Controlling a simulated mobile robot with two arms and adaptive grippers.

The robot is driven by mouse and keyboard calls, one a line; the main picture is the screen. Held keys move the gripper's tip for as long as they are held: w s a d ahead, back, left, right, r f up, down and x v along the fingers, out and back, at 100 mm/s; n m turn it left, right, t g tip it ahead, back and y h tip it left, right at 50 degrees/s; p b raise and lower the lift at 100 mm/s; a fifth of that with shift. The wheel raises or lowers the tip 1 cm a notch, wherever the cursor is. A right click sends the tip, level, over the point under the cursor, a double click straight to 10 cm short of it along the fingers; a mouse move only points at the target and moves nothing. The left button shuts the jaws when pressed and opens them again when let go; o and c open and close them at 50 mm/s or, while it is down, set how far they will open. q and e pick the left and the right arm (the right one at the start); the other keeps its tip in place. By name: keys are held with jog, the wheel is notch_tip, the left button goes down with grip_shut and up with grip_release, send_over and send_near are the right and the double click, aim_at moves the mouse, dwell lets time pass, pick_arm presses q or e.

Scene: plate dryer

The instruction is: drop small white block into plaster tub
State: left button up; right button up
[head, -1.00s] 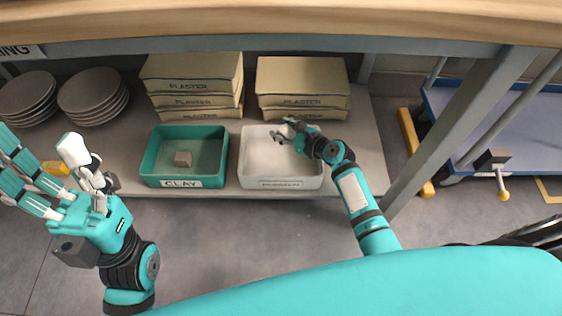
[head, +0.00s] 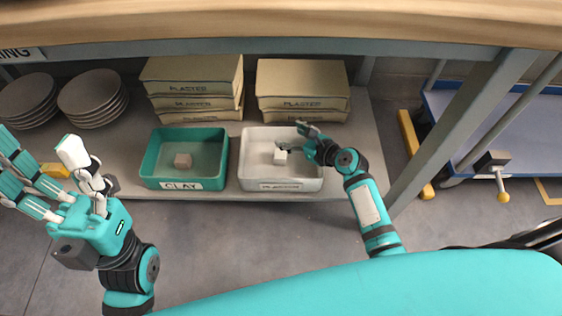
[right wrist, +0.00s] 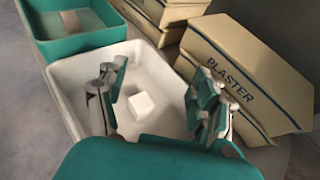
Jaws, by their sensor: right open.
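The tub's front label is hard to read. The right wrist view also shows the block (right wrist: 141,104) on the tub's floor, between and beyond the spread fingers. My right gripper (head: 293,138) is open and empty over the tub's right back part, with the block apart from its fingers. My left gripper (head: 45,165) is open and empty at the left, well away from the tub.
A green tub (head: 150,165) labelled CLAY, holding a brownish block (head: 183,160), stands left of the white tub. Boxes marked PLASTER (head: 302,80) are stacked behind. Stacked plates (head: 92,95) sit at the left. A table leg (head: 460,130) and blue cart (head: 515,120) are at the right.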

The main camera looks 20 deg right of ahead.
jog(key=v, duration=0.8)
jog(key=shift+s+d, duration=0.1)
